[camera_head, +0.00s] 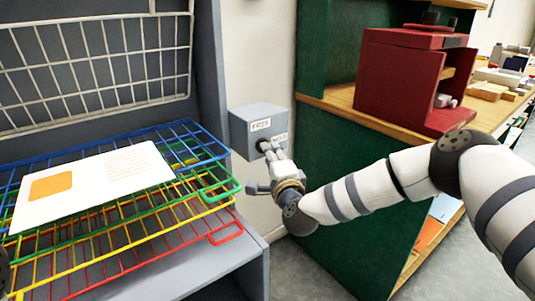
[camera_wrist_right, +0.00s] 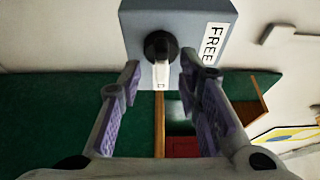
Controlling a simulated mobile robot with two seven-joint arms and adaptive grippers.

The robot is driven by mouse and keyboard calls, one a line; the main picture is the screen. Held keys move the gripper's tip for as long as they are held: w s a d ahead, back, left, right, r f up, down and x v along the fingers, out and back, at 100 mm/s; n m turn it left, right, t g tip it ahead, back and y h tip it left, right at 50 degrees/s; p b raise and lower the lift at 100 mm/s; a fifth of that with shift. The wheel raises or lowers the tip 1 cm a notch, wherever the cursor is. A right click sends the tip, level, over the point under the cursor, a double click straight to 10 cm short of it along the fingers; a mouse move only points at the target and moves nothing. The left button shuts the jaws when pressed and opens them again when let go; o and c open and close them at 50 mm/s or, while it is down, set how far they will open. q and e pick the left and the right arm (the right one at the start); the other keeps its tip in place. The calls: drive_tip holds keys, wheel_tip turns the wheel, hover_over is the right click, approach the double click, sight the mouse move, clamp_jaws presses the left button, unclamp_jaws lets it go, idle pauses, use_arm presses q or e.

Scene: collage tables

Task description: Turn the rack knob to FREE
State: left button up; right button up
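A blue-grey box (camera_head: 243,128) is on the pale wall beside the rack. It has a FREE label (camera_head: 260,125) and a HOLD label (camera_head: 279,136). The dark round knob (camera_head: 264,146) is on its front, partly hidden by my right gripper (camera_head: 268,163). In the right wrist view, the knob (camera_wrist_right: 160,46) is ahead, between the lines of the two fingers. A white piece extends from it toward the picture bottom; whether pointer or label, I cannot tell. The FREE label (camera_wrist_right: 212,44) is to its right. My right gripper (camera_wrist_right: 160,70) is open and empty. My left gripper is not in view.
Left of the box is a rack with coloured wire shelves (camera_head: 222,238) and a white card (camera_head: 100,180) on top. A green cabinet (camera_head: 330,200) is close on the right, with a red machine (camera_head: 390,75) on its wooden top.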

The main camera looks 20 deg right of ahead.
drive_tip(key=shift+w, duration=1.15)
drive_tip(key=shift+r, duration=0.1)
clamp_jaws()
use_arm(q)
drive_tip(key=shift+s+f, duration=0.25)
use_arm(e)
drive_tip(key=shift+s, duration=0.1)
